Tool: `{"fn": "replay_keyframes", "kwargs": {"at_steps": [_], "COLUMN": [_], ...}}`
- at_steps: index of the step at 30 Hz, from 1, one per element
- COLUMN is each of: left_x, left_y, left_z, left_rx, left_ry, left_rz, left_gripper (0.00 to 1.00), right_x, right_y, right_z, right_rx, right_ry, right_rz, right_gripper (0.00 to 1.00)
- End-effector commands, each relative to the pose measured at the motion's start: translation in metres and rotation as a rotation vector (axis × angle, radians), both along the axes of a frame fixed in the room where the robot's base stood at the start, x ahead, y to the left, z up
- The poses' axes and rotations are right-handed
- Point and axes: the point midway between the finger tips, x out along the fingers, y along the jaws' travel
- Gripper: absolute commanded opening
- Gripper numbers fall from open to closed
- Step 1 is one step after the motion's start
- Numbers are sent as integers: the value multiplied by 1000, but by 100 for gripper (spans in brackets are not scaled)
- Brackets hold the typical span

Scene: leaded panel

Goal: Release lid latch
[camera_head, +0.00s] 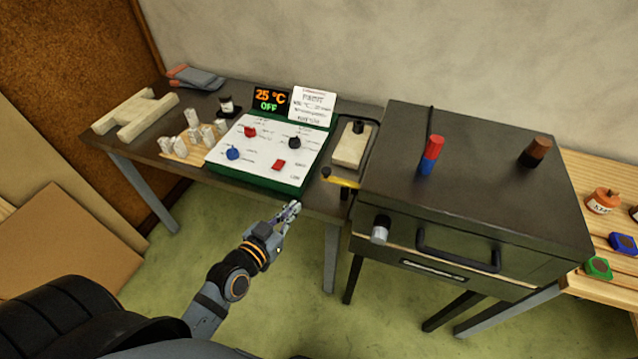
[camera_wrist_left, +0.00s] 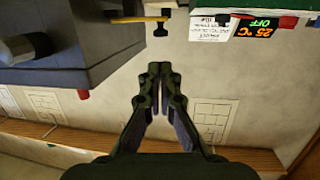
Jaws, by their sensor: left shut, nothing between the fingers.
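The dark box-shaped kiln (camera_head: 470,150) stands right of the control panel, its lid down, with a black bar handle (camera_head: 458,250) on its front. A yellow lever with a dark knob (camera_head: 342,182) sticks out from its left side and looks like the latch. The lever also shows at the top of the left wrist view (camera_wrist_left: 140,19), where the picture is upside down. My left gripper (camera_head: 294,207) is shut and empty, in front of the table edge, left of and apart from the lever. Its fingers show in the left wrist view (camera_wrist_left: 160,70). My right gripper is not in view.
A grey cylinder with a dark end (camera_head: 381,229) juts from the kiln's front left.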

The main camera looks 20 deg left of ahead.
Motion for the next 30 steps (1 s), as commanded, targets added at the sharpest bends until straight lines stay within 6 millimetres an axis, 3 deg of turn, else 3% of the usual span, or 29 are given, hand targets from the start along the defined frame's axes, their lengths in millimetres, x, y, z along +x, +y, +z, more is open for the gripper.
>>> {"fn": "replay_keyframes", "kwargs": {"at_steps": [9, 13, 30], "left_x": [1, 10, 118], "left_y": [0, -2, -23], "left_z": [2, -1, -17], "left_rx": [-1, -1, -2], "left_ry": [-4, -4, -3], "left_rz": [-1, 2, 0], "left_gripper": [0, 0, 0], "right_x": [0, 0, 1], "right_y": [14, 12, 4], "right_z": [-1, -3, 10], "right_rx": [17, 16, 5], "right_ry": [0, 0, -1], "right_rz": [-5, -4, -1], "right_gripper": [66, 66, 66]}}
